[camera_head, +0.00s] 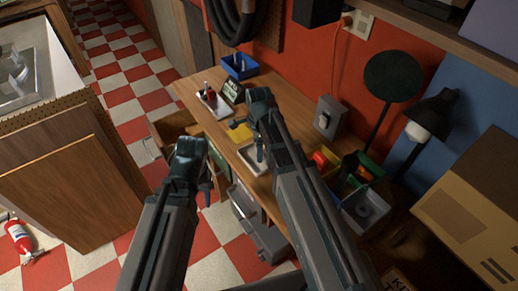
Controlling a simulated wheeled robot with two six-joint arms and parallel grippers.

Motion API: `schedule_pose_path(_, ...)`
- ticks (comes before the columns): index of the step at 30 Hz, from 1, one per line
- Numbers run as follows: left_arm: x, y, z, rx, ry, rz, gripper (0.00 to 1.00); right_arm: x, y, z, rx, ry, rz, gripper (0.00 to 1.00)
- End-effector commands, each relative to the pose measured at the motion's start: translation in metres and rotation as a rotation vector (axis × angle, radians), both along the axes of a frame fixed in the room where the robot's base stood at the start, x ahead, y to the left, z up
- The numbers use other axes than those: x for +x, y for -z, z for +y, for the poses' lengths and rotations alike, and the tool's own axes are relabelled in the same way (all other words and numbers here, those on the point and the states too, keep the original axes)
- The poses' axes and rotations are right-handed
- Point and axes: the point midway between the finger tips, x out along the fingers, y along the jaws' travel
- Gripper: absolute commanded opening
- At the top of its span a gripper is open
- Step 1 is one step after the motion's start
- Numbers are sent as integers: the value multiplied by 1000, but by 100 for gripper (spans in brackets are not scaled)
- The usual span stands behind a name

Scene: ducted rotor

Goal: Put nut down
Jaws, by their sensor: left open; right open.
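I cannot make out a nut in this view; it may be too small or hidden. My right gripper (259,152) is open and points down at the white tray (242,165) on the wooden workbench (190,92). Whether it touches anything there is not clear. My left gripper (206,190) is open, in front of the bench's near edge by the drawers, with nothing visible in it.
A blue bin (239,67) and a small stand (231,92) are at the bench's far end. Colored bins (325,160), a black lamp (432,115) and a cardboard box (470,205) crowd the right. An open drawer (172,124) juts out at left.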

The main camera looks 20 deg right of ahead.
Motion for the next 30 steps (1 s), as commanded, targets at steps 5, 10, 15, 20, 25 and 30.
schedule_pose_path(5,0,-28,0,0,1,0,47,0,-28,0,0,0,0,67)
schedule_pose_path(10,0,-55,0,0,2,0,47,0,-55,0,0,0,0,67)
schedule_pose_path(15,0,-80,0,0,1,0,47,0,-80,0,0,0,0,67)
schedule_pose_path(20,0,-101,0,-1,-3,0,47,0,-101,0,0,0,0,67)
schedule_pose_path(25,0,-110,0,-2,-7,0,47,0,-110,0,0,0,0,67)
schedule_pose_path(30,0,-110,0,-2,-7,0,47,-1,-110,1,-1,-12,0,67)
